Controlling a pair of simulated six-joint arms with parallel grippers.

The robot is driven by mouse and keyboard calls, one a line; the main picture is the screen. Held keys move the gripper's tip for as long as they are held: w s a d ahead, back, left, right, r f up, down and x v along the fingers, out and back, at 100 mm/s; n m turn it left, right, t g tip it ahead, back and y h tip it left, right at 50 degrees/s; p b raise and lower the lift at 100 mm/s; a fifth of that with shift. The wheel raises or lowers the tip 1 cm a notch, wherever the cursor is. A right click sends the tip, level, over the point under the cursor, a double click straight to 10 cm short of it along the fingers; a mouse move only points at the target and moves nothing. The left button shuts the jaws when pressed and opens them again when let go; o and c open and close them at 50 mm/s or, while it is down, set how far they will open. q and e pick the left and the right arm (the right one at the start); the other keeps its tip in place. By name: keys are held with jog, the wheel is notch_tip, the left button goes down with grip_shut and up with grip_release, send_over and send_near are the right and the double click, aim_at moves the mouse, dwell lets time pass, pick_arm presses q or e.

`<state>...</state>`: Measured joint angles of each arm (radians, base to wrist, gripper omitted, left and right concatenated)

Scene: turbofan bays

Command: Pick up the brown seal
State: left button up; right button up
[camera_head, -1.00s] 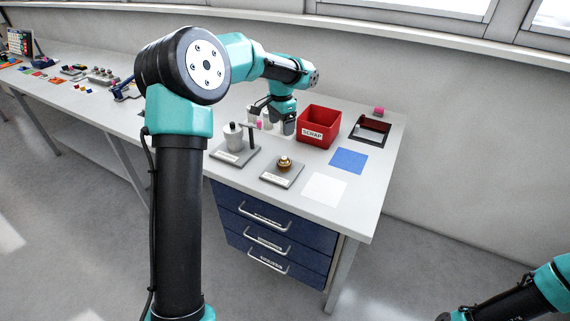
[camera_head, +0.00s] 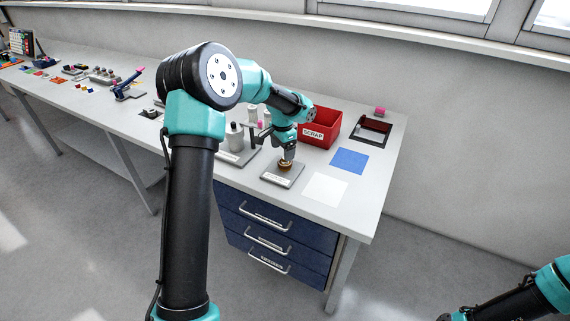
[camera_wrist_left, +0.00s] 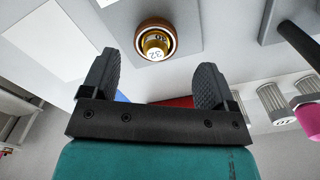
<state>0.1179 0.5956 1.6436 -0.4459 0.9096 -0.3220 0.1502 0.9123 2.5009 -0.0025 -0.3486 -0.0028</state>
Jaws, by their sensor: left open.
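The brown seal (camera_wrist_left: 143,27) is a ring around a gold, round-topped fitting (camera_wrist_left: 156,46) marked 32, in the left wrist view. The fitting stands on a grey square plate (camera_head: 274,178) on the bench, where the seal shows small in the head view (camera_head: 284,166). My left gripper (camera_head: 287,157) is right over the fitting in the head view, pointing down. In the left wrist view its two fingers (camera_wrist_left: 155,72) are wide apart and empty, with the seal ahead of the gap between them. My right gripper is out of view.
A red SCRAP bin (camera_head: 321,127) stands behind the plate. A white sheet (camera_head: 325,189) and a blue sheet (camera_head: 350,161) lie to its right. A second plate (camera_head: 232,158) with a grey cylinder (camera_head: 235,137) and post is close on the left.

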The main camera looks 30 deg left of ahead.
pick_arm(q)
jog(key=shift+s+d+f, duration=0.15)
jog(key=shift+f, duration=2.45)
jog(key=c, duration=1)
